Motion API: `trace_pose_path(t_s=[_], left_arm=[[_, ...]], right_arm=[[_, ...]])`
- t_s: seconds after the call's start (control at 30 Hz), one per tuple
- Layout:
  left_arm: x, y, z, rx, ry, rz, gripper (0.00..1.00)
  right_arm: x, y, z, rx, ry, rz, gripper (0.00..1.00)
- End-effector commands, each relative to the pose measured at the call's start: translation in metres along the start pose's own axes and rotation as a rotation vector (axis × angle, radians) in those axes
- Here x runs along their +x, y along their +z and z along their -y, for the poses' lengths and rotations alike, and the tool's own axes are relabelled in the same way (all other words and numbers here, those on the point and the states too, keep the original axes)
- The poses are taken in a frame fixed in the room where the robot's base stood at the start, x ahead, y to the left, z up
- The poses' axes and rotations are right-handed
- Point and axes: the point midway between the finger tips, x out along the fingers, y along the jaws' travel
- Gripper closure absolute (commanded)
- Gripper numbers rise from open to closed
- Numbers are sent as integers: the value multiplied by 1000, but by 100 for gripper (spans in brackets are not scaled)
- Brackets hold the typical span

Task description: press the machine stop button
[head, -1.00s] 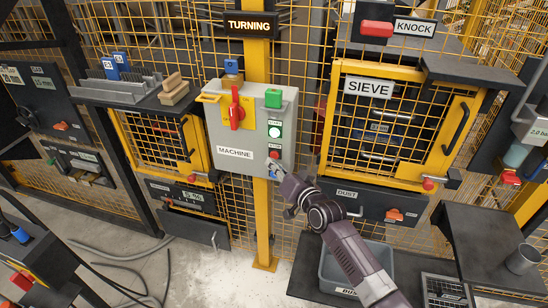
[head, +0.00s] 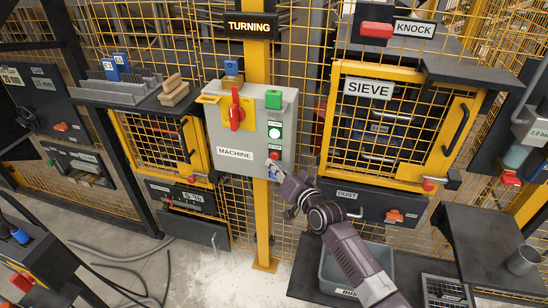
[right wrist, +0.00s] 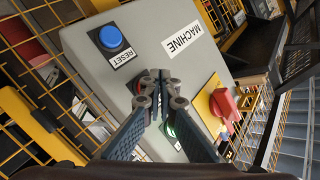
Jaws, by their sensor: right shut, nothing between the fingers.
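The grey machine control box (head: 222,136) hangs on the yellow post. My right gripper (head: 272,173) is at the box's lower right, just below the stop button in the head view. My left gripper is not in view.
The sieve cabinet (head: 338,130) stands to the right, with a grey bin (head: 330,274) below. Yellow mesh surrounds the post.

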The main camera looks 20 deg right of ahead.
Motion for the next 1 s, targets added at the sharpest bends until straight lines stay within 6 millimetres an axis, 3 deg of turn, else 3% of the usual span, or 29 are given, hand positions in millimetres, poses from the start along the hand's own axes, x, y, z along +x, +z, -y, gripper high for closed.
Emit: trace_pose_path(t_s=[1.0], left_arm=[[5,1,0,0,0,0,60]], right_arm=[[8,-6,-6,-1,0,0,100]])
